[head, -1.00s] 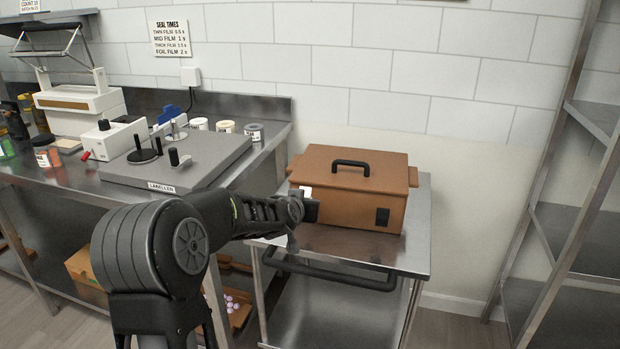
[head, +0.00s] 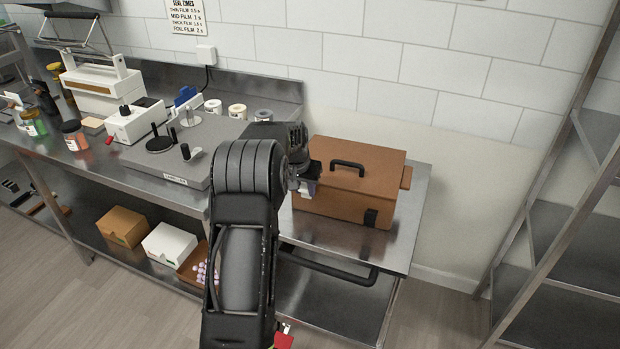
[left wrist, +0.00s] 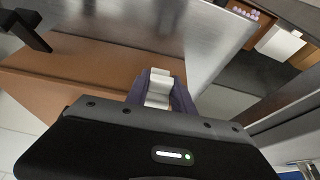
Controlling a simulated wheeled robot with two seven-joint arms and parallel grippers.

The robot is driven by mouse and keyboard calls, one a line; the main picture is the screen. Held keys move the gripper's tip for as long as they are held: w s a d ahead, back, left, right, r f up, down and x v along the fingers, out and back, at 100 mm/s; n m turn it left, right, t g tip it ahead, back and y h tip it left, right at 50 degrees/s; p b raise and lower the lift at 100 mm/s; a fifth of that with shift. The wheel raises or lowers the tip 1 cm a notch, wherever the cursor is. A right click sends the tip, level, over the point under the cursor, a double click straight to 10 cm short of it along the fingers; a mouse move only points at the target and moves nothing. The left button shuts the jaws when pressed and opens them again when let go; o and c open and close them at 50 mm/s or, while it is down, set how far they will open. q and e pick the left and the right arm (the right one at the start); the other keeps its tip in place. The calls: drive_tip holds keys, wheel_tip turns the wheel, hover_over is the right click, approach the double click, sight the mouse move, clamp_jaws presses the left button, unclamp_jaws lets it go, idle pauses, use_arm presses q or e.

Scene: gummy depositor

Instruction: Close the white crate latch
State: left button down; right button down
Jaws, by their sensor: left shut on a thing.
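The brown crate (head: 346,207) stands on the steel cart, with its lid down and a black handle (head: 348,167) on top. A black latch (head: 370,218) is on the right of its front. The white latch (left wrist: 158,88) shows between the purplish fingers of my left gripper (left wrist: 160,95) in the left wrist view. In the head view my left gripper (head: 306,186) is at the left of the crate's front, shut on the latch and mostly hiding it. I cannot tell whether the latch is fastened. My right gripper is not in view.
The steel cart (head: 405,240) has a dark push bar (head: 328,268) at its front. The workbench with a grey machine (head: 175,160) stands to the left. A steel rack (head: 555,215) is at the right, with clear floor between it and the cart.

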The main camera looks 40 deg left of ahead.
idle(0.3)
use_arm(q)
drive_tip(key=c, duration=1.1)
unclamp_jaws()
drive_tip(key=shift+b+v, duration=0.75)
drive_tip(key=shift+v, duration=3.1)
drive_tip(key=shift+w, duration=0.1)
drive_tip(key=shift+a, duration=0.1)
